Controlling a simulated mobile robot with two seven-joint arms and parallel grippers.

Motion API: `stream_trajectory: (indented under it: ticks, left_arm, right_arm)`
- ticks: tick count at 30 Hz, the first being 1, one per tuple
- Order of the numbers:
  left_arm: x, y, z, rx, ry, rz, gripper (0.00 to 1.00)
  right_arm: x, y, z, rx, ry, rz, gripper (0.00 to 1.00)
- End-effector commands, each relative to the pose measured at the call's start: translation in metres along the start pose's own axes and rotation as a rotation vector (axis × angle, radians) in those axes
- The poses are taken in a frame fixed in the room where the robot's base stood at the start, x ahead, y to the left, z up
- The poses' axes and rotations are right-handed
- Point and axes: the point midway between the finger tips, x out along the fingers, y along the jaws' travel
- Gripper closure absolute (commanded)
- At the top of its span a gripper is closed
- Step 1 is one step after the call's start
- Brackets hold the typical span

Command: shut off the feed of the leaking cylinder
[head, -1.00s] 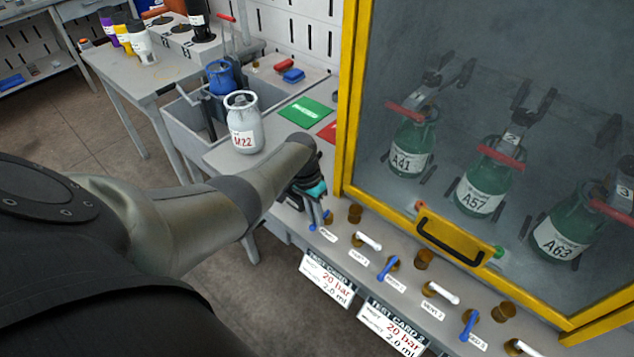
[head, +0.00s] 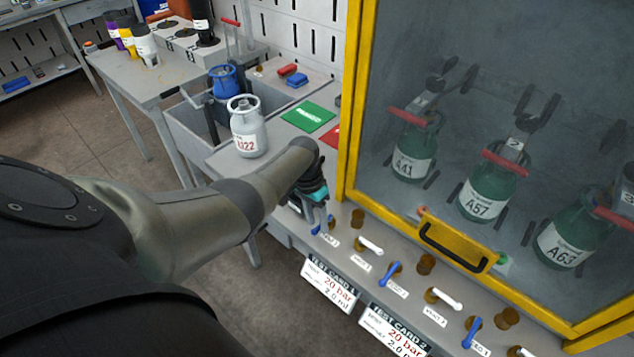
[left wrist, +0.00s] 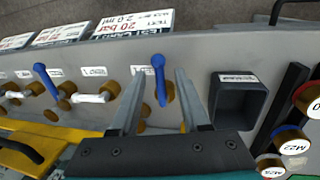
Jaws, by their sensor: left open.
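Three green cylinders stand behind the yellow-framed glass: A41 (head: 413,150), A57 (head: 486,190) and A63 (head: 567,236). I cannot see which one leaks. Blue levers and white levers alternate along the panel below. My left gripper (head: 318,222) is over the leftmost blue lever (head: 331,226). In the left wrist view the open fingers (left wrist: 158,112) stand on either side of that blue lever (left wrist: 158,78), with gaps to it. The middle blue lever (head: 391,273) and the right blue lever (head: 472,332) are clear of it. My right gripper is not in view.
White levers (head: 370,246) and brass knobs (head: 426,264) sit close beside the blue levers. The yellow cabinet frame (head: 352,120) rises just behind. Test cards (head: 328,284) hang in front.

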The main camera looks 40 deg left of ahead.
Motion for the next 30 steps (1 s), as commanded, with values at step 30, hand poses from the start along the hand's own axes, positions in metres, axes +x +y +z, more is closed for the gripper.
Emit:
stream_trajectory:
  ticks: [30]
  left_arm:
    - [-0.15,0.0,0.0,0.0,0.0,0.0,0.54]
  right_arm:
    - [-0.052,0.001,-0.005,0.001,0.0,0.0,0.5]
